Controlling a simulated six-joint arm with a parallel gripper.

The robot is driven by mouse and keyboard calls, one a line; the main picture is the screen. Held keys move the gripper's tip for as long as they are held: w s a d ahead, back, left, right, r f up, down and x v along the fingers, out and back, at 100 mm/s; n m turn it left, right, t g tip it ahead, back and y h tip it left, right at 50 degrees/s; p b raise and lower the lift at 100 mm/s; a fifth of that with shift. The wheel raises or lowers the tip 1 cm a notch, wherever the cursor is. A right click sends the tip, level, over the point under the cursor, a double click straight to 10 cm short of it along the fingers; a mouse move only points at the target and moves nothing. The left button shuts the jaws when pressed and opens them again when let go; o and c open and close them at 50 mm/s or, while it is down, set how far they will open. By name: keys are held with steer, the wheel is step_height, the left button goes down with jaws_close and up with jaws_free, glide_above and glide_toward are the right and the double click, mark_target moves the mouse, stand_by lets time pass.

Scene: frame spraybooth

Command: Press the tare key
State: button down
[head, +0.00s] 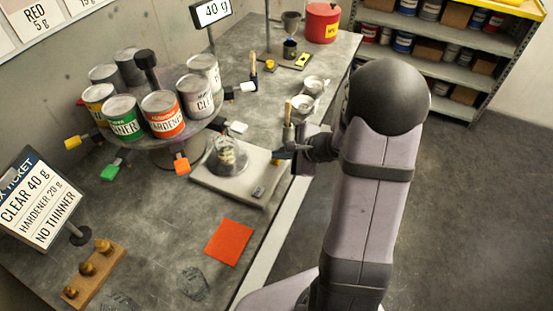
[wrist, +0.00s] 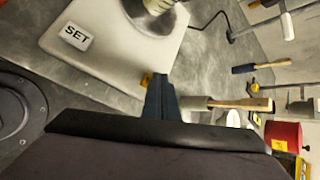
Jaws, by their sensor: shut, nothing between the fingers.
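The scale (head: 215,187) is a pale flat plate on the bench, with a clear cup (head: 228,155) standing on it. A grey key (head: 258,192) is at its front corner; in the wrist view this key reads SET (wrist: 76,37). A small yellow patch (wrist: 147,80) shows at the scale's edge, partly hidden by my fingers; I cannot read any tare label. My gripper (head: 280,154) is shut and empty at the scale's right edge, beside the yellow patch. Its dark fingertips (wrist: 160,82) show close together in the wrist view. I cannot tell whether they touch anything.
A carousel of cans (head: 160,112) stands left of the scale. A brush (head: 288,112) stands close behind my gripper, with small white cups (head: 313,84) beyond. An orange square (head: 229,241) lies in front, with clear bench around it.

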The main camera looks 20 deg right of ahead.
stand_by(0.7)
steer(key=shift+r+p, duration=0.45)
steer(key=shift+r, duration=0.3)
step_height(320, 180, up, 5)
steer(key=p, duration=0.3)
steer(key=shift+p, duration=0.35)
stand_by(0.6)
